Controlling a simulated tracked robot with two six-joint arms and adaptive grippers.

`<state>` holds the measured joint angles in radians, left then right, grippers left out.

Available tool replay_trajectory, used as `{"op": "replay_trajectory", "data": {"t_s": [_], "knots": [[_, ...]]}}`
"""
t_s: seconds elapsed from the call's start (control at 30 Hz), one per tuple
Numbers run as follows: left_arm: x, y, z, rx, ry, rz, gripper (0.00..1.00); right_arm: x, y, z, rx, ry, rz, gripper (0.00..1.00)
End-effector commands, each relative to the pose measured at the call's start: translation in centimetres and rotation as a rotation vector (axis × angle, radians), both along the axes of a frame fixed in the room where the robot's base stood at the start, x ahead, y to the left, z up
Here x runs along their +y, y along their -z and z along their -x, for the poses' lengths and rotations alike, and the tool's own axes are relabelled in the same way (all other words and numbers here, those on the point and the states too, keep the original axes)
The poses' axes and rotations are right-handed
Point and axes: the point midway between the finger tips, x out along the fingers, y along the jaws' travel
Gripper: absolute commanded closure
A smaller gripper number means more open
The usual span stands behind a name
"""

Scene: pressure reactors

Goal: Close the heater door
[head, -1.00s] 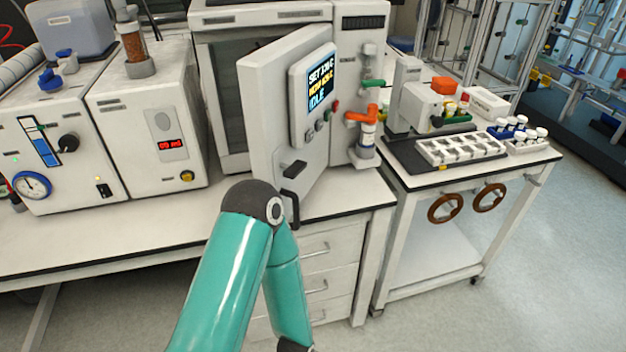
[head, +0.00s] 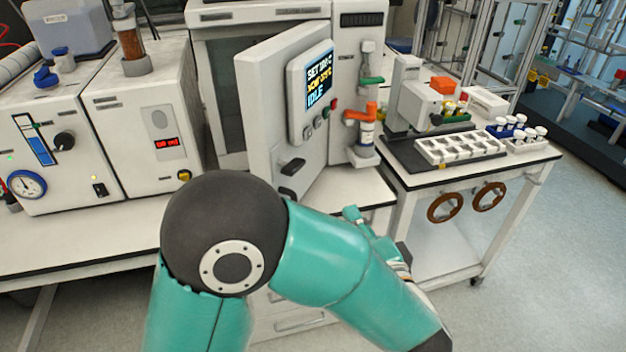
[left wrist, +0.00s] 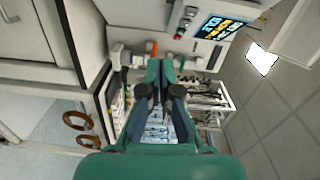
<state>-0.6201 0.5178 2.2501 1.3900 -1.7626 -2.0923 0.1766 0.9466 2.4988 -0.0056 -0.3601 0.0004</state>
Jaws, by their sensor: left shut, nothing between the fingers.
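The heater door (head: 258,120) is a thick white panel, swung open and standing out from the heater's white body (head: 258,13). Its front has a lit display reading IDLE (head: 316,84) and a dark handle (head: 293,166) low down. The display also shows at the top of the left wrist view (left wrist: 221,27). My left gripper (left wrist: 160,68) is shut and empty. In the head view it is partly hidden behind my teal arm, low and to the right of the door, apart from it. My right gripper is not in view.
A valve with an orange handle (head: 361,115) stands just right of the door. A cart (head: 525,160) with a white rack (head: 460,148) and several small vials is farther right. White instruments (head: 150,125) fill the bench at left. Open floor lies in front of the cart.

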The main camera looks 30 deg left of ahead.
Motion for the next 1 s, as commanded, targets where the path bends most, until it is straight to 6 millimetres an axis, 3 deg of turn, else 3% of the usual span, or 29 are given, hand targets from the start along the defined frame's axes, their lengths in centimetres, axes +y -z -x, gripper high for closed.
{"op": "replay_trajectory", "data": {"t_s": [0.1, 0.2, 0.37, 0.73, 1.0], "knots": [[0.1, -1.4, 1.4, 0.039, -0.055, -0.056, 1.00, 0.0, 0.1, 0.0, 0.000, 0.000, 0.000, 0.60], [0.6, -1.8, 1.5, 0.054, -0.073, -0.071, 1.00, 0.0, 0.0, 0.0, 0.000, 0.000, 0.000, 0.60], [2.4, -1.8, 0.4, 0.056, -0.076, -0.070, 1.00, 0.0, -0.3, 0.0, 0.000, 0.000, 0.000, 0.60], [8.4, -1.8, -4.0, 0.054, -0.075, -0.070, 1.00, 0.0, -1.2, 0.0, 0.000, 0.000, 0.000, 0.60], [11.7, -1.8, -3.5, 0.053, -0.071, -0.070, 1.00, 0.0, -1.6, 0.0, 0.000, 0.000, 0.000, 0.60]]}}
